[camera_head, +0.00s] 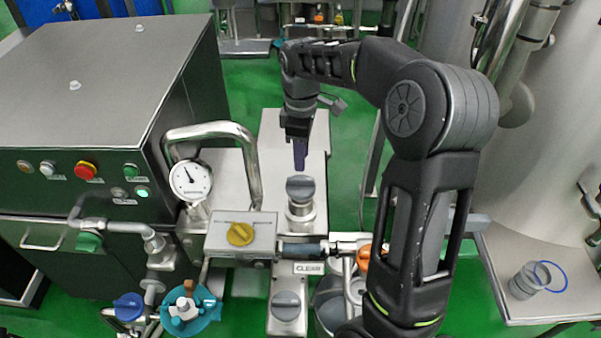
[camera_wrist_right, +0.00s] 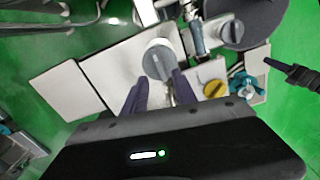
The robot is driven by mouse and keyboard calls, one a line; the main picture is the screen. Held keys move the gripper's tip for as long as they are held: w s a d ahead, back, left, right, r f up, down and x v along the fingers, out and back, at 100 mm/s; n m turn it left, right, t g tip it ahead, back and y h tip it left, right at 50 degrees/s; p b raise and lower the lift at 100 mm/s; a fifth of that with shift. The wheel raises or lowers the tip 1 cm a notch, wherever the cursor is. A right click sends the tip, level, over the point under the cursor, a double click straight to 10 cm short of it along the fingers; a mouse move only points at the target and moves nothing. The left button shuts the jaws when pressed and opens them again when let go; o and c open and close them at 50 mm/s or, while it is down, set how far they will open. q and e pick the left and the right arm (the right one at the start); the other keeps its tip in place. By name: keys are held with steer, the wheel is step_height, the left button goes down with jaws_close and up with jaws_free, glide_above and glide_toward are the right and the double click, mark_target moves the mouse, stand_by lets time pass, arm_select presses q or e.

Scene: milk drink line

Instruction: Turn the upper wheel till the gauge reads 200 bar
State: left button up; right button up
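A grey round wheel (camera_head: 300,188) with a raised bar stands on a steel base in the middle; a similar grey wheel (camera_head: 285,305) sits lower, below the CLEAR label. The white gauge (camera_head: 191,181) stands to the left; its thin dark needle points to the upper left, and its figures are too small to read. My right gripper (camera_head: 299,155) is just above the upper wheel. In the right wrist view its two purple fingers (camera_wrist_right: 160,93) are apart and empty, with the upper wheel (camera_wrist_right: 158,60) just beyond and between them. A dark slim part at that view's right edge may be my left gripper (camera_wrist_right: 290,72).
A yellow knob (camera_head: 240,234) on a steel block sits left of the upper wheel, near a bent steel pipe (camera_head: 249,160). A teal wheel (camera_head: 190,310) and a blue knob (camera_head: 128,306) are at the lower left. A steel cabinet (camera_head: 100,75) fills the left.

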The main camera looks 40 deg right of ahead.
mark_target(301, 178)
steer(key=shift+w+n, duration=0.15)
steer(key=shift+n, duration=0.75)
steer(key=shift+f+p, duration=0.55)
steer(key=shift+f, duration=3.35)
steer(key=shift+c, duration=0.4)
jaws_close()
